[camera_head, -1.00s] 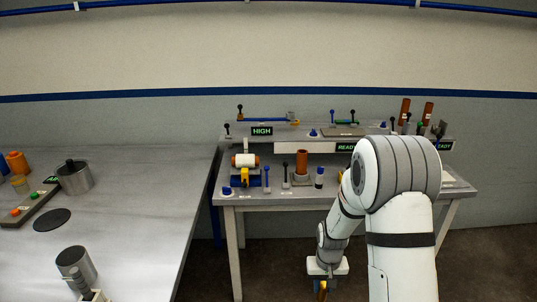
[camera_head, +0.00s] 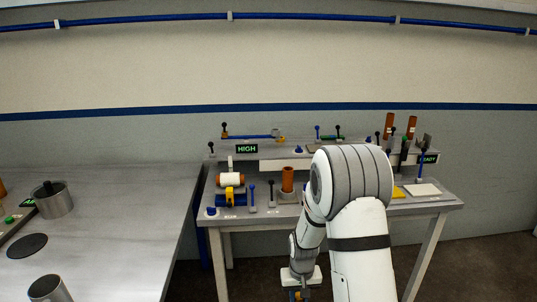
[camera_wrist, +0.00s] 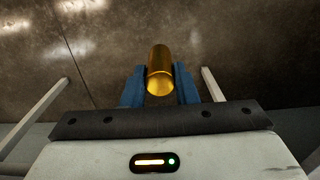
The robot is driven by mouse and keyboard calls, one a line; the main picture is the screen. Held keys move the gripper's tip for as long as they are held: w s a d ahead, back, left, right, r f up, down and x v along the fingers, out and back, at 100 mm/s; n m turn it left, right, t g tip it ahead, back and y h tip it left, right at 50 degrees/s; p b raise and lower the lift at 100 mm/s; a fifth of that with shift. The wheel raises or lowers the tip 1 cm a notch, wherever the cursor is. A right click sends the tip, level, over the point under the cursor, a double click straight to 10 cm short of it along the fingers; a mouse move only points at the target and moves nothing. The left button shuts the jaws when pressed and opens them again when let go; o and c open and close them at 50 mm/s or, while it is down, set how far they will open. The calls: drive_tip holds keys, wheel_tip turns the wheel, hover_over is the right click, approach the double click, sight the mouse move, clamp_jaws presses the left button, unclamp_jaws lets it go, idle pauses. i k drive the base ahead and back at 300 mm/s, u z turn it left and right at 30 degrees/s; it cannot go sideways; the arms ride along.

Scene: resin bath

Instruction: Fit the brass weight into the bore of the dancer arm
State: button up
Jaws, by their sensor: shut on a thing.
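The brass weight (camera_wrist: 159,70) is a gold cylinder held between the blue fingers of my gripper (camera_wrist: 160,88) in the wrist view. My gripper is shut on it, and bare floor shows behind it. In the head view my gripper (camera_head: 299,294) hangs low in front of the bench, cut by the bottom edge. The dancer arm appears to be the blue bar (camera_head: 250,136) on the bench's raised back shelf, with a dark-knobbed post at its left end. Its bore is too small to make out.
The bench (camera_head: 330,224) holds a white roll on an orange core (camera_head: 230,180), an orange cylinder (camera_head: 287,179), several levers and a HIGH display (camera_head: 247,149). A grey table (camera_head: 120,220) with metal cans stands at left. Floor lies between them and at right.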

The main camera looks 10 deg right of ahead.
sight(274, 135)
drive_tip(key=i, duration=0.85)
drive_tip(key=z, duration=0.05)
